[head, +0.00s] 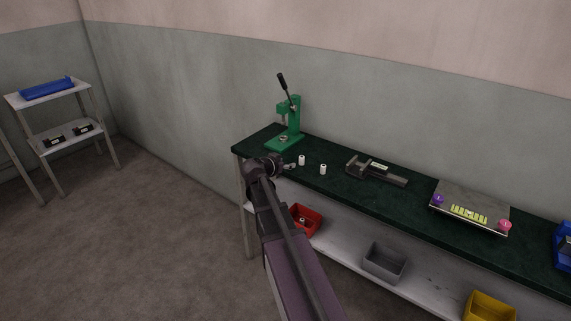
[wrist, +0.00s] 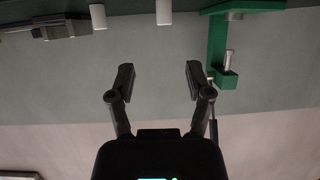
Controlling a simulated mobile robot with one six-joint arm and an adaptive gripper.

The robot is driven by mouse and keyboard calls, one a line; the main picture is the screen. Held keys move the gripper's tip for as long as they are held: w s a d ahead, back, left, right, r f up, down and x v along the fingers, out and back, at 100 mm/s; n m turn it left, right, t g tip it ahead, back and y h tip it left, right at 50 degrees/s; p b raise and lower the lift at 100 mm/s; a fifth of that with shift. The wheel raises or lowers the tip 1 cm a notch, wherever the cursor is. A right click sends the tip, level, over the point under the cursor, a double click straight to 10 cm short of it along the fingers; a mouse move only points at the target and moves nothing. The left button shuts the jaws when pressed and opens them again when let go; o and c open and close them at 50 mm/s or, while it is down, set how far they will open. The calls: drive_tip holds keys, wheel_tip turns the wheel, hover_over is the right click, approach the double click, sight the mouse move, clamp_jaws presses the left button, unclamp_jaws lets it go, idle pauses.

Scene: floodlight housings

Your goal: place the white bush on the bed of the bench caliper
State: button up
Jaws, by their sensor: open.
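Two white bushes stand upright on the dark green bench top, one nearer my gripper (head: 302,160) and one a little to its right (head: 323,169). Both also show at the top edge of the wrist view, one white bush (wrist: 163,12) in line with the gap between my fingers and the other bush (wrist: 98,16) to the left. My gripper (head: 290,166) is open and empty, close to the nearer bush. Its spread fingers (wrist: 160,76) touch nothing. The bench caliper (head: 376,173) lies to the right of the bushes; no bush shows on its bed.
A green lever press (head: 288,125) stands at the bench's left end, close to my gripper. A plate with purple and pink knobs (head: 471,204) lies to the right. Red (head: 305,220), grey (head: 384,262) and yellow (head: 489,307) bins sit below. A shelf rack (head: 75,130) stands far left.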

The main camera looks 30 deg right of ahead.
drive_tip(key=s+a+f+n+g+y, duration=0.2)
drive_tip(key=s+a+f+n+y, duration=0.1)
drive_tip(key=s+a, duration=0.4)
drive_tip(key=s+a+f+n+g+y, duration=0.2)
drive_tip(key=s+a+f+n+y, duration=0.2)
drive_tip(key=s+a, duration=0.3)
drive_tip(key=s+a+f+n+g+y, duration=0.1)
drive_tip(key=s+a+f+n+y, duration=0.3)
drive_tip(key=a, duration=1.1)
drive_tip(key=s+n+y, duration=0.1)
drive_tip(key=s+n, duration=0.1)
drive_tip(key=s, duration=0.1)
drive_tip(key=shift+a+f+g, duration=0.15)
drive_tip(key=shift+f+g, duration=0.1)
drive_tip(key=shift+g, duration=0.15)
drive_tip(key=shift+o, duration=0.6)
drive_tip(key=shift+c, duration=1.2)
